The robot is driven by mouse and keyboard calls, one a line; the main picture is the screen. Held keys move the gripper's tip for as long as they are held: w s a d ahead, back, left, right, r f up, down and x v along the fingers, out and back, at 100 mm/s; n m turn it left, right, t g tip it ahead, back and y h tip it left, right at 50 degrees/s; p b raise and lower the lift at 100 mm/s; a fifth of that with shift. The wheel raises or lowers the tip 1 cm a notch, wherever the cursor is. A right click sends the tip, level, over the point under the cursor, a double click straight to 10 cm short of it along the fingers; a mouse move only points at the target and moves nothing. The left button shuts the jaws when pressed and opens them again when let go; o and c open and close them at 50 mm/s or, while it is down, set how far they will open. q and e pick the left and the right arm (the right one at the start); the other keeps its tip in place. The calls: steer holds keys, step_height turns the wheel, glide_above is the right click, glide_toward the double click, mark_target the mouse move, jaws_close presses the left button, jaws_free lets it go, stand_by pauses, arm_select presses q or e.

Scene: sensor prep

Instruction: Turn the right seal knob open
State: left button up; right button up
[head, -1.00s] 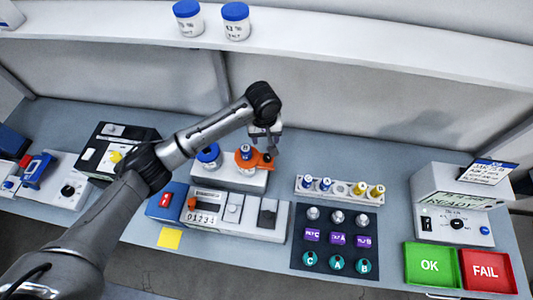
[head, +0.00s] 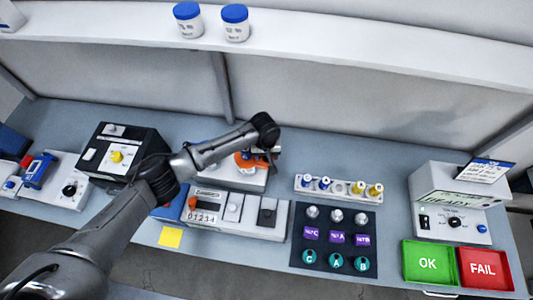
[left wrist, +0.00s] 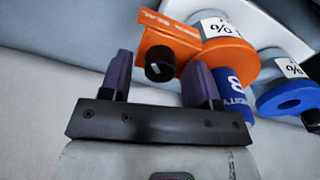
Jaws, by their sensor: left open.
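An orange seal fitting (head: 243,162) sits on the white unit (head: 225,178) left of centre, partly hidden by my left arm. In the left wrist view the orange fitting (left wrist: 215,52) has an arm lettered "SEAL" and a short dark knob (left wrist: 158,63). A blue part marked 8 (left wrist: 236,92) shows below it, and a blue ring (left wrist: 290,97) stands to the right. My left gripper (left wrist: 162,75) is open; in the picture the dark knob lies between its fingertips. Contact cannot be told. In the head view the left gripper (head: 268,155) is small beside the fitting. My right gripper is not in view.
A counter unit (head: 236,213) stands in front of the white unit. A vial rack (head: 338,187) and a dark mat (head: 334,238) with several parts lie to the right. Green OK (head: 429,263) and red FAIL (head: 484,268) trays are farther right. Two blue-lidded jars stand on the shelf (head: 330,42).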

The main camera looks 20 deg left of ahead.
arm_select(q)
steer(key=c, duration=0.9)
